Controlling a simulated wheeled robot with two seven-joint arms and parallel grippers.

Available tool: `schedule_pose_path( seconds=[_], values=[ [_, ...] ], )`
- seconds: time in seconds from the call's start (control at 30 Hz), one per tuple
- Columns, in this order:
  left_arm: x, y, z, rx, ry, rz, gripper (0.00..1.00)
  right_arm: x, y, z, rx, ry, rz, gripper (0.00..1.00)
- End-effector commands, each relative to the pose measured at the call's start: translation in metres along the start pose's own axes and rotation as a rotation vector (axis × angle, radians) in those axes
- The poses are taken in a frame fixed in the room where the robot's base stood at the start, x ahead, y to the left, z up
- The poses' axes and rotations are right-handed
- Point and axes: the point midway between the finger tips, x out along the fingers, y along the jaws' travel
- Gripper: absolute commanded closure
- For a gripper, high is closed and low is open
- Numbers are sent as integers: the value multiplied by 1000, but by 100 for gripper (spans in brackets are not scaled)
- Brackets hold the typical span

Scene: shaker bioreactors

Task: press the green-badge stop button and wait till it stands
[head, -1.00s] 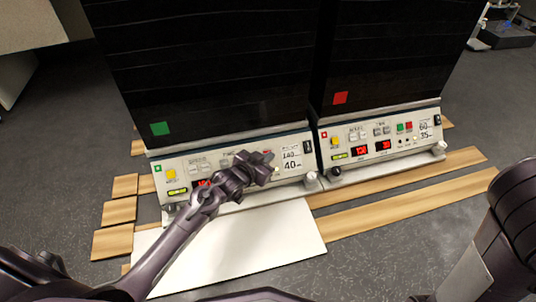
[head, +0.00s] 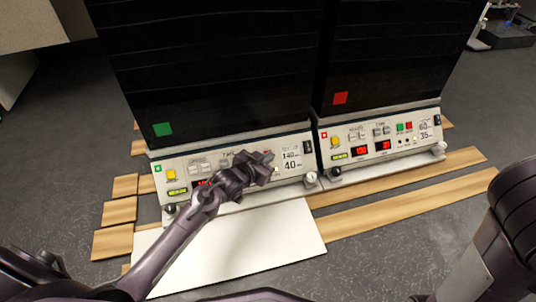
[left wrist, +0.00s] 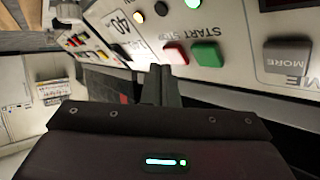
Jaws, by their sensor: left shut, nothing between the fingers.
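The green-badge shaker (head: 162,129) is the left of two dark units, with a pale front panel (head: 180,164). My left gripper (head: 262,166) is shut and empty at the right part of that panel, hiding its start and stop buttons in the head view. In the left wrist view the red stop button (left wrist: 176,54) lies just beyond the shut fingertips (left wrist: 161,76), beside the green start button (left wrist: 206,54). Whether the tips touch the red button I cannot tell. The panel's red display (head: 202,183) is partly covered by my gripper. My right gripper is out of view.
The red-badge shaker (head: 340,97) stands close on the right, with its own green button (head: 400,127) and red button (head: 409,126). A white board (head: 240,245) and wooden planks (head: 410,207) lie on the floor in front. A round knob (head: 311,178) sticks out at the left unit's lower right.

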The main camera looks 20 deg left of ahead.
Motion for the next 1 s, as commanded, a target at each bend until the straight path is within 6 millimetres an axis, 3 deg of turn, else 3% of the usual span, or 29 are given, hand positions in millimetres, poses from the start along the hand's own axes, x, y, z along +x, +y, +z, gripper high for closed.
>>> schedule_pose_path(
  seconds=[1.0],
  values=[
    [8, -6, 5, 1, 1, 0, 100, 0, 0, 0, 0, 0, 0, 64]
  ],
)
